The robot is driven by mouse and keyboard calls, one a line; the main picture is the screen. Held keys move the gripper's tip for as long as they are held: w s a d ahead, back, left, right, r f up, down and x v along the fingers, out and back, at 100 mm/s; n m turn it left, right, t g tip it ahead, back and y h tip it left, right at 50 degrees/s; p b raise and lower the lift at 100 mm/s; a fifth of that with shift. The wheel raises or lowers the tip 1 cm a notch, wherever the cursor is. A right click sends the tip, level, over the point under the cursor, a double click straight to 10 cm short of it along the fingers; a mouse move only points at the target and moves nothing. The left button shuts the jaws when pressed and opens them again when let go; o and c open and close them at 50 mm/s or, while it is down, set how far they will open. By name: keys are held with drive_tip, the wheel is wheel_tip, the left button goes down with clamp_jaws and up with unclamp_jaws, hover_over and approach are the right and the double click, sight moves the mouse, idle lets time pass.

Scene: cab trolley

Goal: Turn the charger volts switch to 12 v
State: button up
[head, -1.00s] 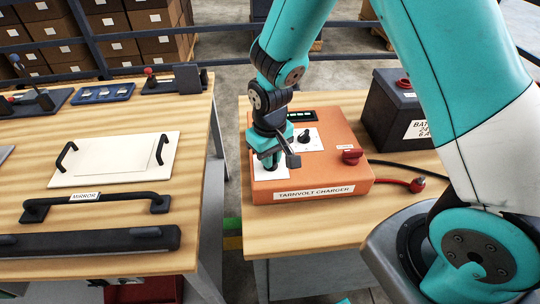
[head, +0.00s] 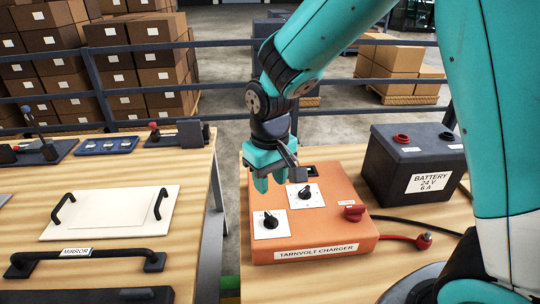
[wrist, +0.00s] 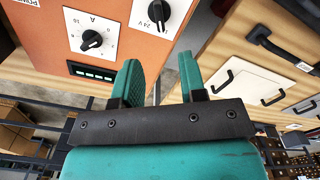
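The orange charger (head: 330,232) sits on the wooden table, labelled TARNVOLT CHARGER. Its volts switch is the black knob (head: 268,220) on the front-left white plate. It also shows at the top edge of the wrist view (wrist: 158,11), partly cut off, with a "24 V" marking beside it. I cannot tell exactly where its pointer sits. A second knob (head: 304,193), on a plate marked A, is farther back; it shows in the wrist view (wrist: 92,40). My gripper (head: 272,184) is open and empty above the charger's back-left part, apart from both knobs.
A red knob (head: 354,212) is on the charger's right side. A dark battery (head: 415,165) labelled 24 V stands to the right, with cables and a red clamp (head: 424,241). A second table with a handled white panel (head: 110,213) is left, across a gap.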

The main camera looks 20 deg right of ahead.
wheel_tip(320, 180, up, 7)
drive_tip(key=shift+f, duration=0.1)
idle(0.5)
drive_tip(key=s+a+r+n+y, duration=0.2)
drive_tip(key=s, duration=0.7)
drive_tip(key=s+a+r+n+y, duration=0.1)
drive_tip(key=s+a+n+y, duration=0.1)
drive_tip(key=s, duration=0.7)
drive_tip(key=shift+s+a+r, duration=0.2)
drive_tip(key=shift+s+r, duration=0.1)
drive_tip(key=shift+r, duration=0.05)
